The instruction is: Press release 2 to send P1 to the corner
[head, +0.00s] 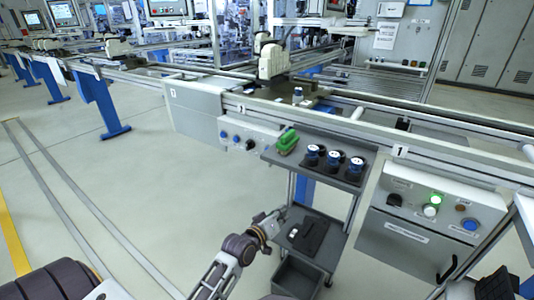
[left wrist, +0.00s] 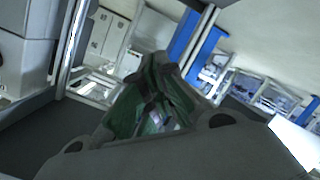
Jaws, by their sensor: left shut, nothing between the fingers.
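My left gripper (head: 277,215) is shut and empty, low beside the cart and below the line. In the left wrist view its fingers (left wrist: 152,95) are dark and greenish, close together. The button lettering is too small to read. A small block with a blue top (head: 298,95) stands on the line; I cannot tell whether it is on P1. Of my right gripper only an unclear dark part (head: 496,286) shows.
A grey cart holds several blue-topped black parts (head: 333,159) and a green object (head: 287,141) on its upper tray. A black item (head: 308,236) lies on its lower shelf. A box with a lit green lamp (head: 436,198) hangs under label 1. Floor at left is clear.

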